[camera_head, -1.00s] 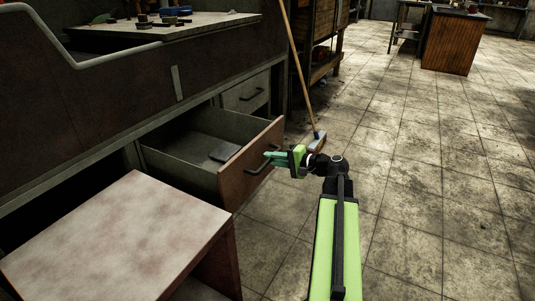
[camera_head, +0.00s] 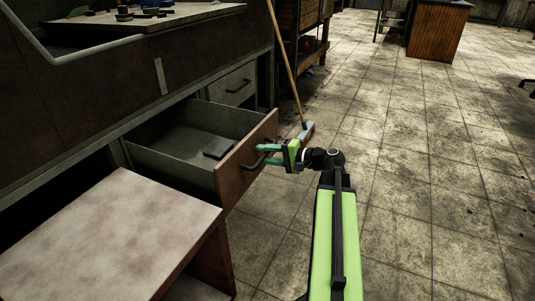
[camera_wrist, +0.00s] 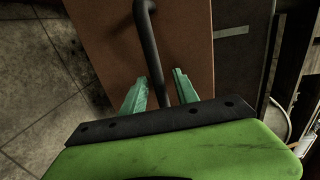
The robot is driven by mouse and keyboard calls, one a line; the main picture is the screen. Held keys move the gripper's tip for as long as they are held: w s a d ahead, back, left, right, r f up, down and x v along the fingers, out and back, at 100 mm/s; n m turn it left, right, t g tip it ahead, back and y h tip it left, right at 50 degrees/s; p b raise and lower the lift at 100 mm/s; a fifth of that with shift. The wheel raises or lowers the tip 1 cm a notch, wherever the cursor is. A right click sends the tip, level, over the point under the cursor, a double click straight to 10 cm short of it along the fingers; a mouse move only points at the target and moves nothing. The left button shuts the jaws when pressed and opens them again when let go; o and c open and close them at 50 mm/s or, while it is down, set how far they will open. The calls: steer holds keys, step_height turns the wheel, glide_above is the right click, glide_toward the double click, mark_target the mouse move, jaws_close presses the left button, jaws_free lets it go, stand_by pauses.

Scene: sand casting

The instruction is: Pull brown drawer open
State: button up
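The brown drawer (camera_head: 233,178) stands pulled out of the bench, its grey inside showing with a dark flat block (camera_head: 220,147) lying in it. Its dark bar handle (camera_head: 257,161) is on the brown front, which also shows in the wrist view (camera_wrist: 105,38). My gripper (camera_head: 265,154) is at the handle, in front of the drawer face. In the wrist view my gripper's green fingers (camera_wrist: 160,85) are apart, one on each side of the handle bar (camera_wrist: 152,50), with gaps visible. The gripper is open and not clamped on the handle.
A low table with a pale top (camera_head: 105,235) stands close in front of the bench, left of the drawer. A closed grey drawer (camera_head: 233,88) is farther along. A broom (camera_head: 287,68) leans beyond it. The tiled floor (camera_head: 420,190) to the right is clear.

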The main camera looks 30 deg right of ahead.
steer(key=shift+s+d+r, duration=0.1)
steer(key=shift+s+d, duration=0.1)
steer(key=p+v, duration=0.3)
steer(key=v, duration=1.4)
steer(key=shift+f, duration=0.2)
steer(key=shift+a, duration=0.1)
